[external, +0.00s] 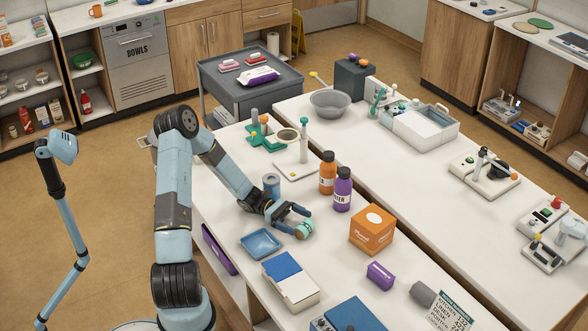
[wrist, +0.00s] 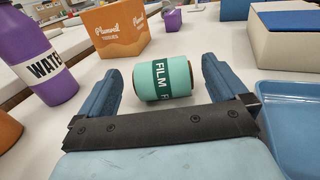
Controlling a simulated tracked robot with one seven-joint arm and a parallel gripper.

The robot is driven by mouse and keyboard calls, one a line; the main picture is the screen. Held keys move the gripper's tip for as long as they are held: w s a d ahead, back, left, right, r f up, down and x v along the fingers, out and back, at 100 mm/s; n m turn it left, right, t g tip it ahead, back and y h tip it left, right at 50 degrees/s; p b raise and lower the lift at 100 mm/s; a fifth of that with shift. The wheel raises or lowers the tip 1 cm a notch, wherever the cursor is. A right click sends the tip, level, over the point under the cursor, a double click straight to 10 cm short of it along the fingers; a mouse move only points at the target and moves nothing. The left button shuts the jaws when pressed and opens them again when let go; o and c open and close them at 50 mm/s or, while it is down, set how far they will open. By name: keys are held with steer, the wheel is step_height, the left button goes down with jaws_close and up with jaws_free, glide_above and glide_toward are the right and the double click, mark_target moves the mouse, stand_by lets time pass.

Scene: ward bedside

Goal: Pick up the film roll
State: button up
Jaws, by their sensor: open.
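The film roll (wrist: 163,80) is a small green cylinder with a dark "FILM" label, lying on its side on the white table. In the external view the film roll (external: 306,230) is at my gripper's fingertips. My gripper (external: 301,220) is open and low over the table. In the wrist view its two blue fingers stand on either side of the roll, with gaps on both sides, and the roll lies between and slightly beyond the fingertips (wrist: 165,78).
A purple water bottle (wrist: 45,55) and an orange box (wrist: 117,30) stand beyond the roll to the left. A blue tray (wrist: 290,110) is close on the right. A blue-and-white box (external: 290,281) and a small purple box (external: 380,276) stand nearby. The table right around the roll is clear.

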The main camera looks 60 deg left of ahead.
mark_target(308, 226)
steer(key=x, duration=0.5)
steer(key=shift+w+d, duration=0.15)
steer(key=shift+d, duration=0.25)
steer(key=shift+c, duration=0.4)
steer(key=c, duration=0.9)
steer(key=shift+c, duration=0.2)
steer(key=shift+r, duration=0.15)
